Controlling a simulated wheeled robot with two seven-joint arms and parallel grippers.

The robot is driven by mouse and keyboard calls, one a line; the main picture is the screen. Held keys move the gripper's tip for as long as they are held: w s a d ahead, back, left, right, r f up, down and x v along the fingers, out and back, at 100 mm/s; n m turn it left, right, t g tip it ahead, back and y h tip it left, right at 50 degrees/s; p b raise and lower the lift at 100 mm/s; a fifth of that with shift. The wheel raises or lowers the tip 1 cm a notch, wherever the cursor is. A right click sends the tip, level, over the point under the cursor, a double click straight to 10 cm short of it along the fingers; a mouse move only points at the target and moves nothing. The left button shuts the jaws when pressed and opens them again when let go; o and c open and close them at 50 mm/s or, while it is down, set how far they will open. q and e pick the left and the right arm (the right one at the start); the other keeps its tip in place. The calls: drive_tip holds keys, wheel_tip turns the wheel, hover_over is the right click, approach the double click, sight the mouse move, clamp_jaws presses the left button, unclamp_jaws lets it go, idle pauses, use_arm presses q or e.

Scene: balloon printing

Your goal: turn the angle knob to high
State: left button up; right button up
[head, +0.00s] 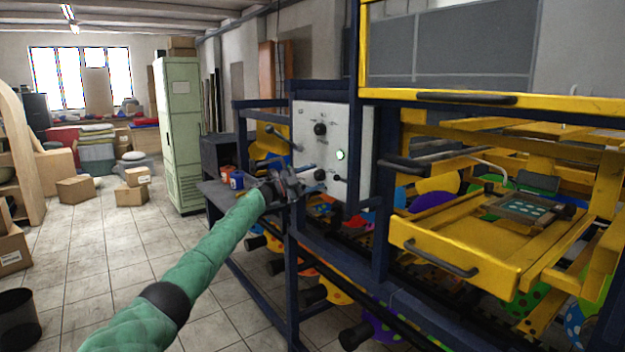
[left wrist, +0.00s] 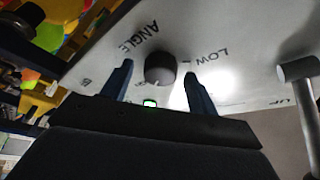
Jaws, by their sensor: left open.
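The white control panel (head: 335,137) stands on the blue frame of the machine. In the left wrist view the round black angle knob (left wrist: 160,68) sits by the printed words "ANGLE" and "LOW"; in the head view the lower black knob (head: 320,175) is just right of my left gripper (head: 290,187). In the left wrist view my left gripper (left wrist: 157,84) is open, with one finger on each side of the knob. I cannot tell whether the fingers touch it. The far end of the knob's scale is hard to read. My right gripper is not in view.
An upper black knob (head: 320,129), a lit green button (head: 340,155) and a lever (head: 283,136) are on the panel. A lever (left wrist: 298,85) marked "UP" shows in the left wrist view. The yellow drawer frame (head: 450,240) is to the right. Open tiled floor lies left.

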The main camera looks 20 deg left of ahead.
use_arm(q)
drive_tip(key=b+v, duration=0.1)
drive_tip(key=v, duration=0.6)
drive_tip(key=shift+a+b, duration=0.35)
drive_tip(key=shift+b, duration=0.05)
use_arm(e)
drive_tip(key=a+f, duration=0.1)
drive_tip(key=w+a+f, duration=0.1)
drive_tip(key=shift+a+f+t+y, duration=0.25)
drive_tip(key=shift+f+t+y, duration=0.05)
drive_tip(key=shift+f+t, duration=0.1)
use_arm(q)
drive_tip(key=shift+s+f, duration=0.15)
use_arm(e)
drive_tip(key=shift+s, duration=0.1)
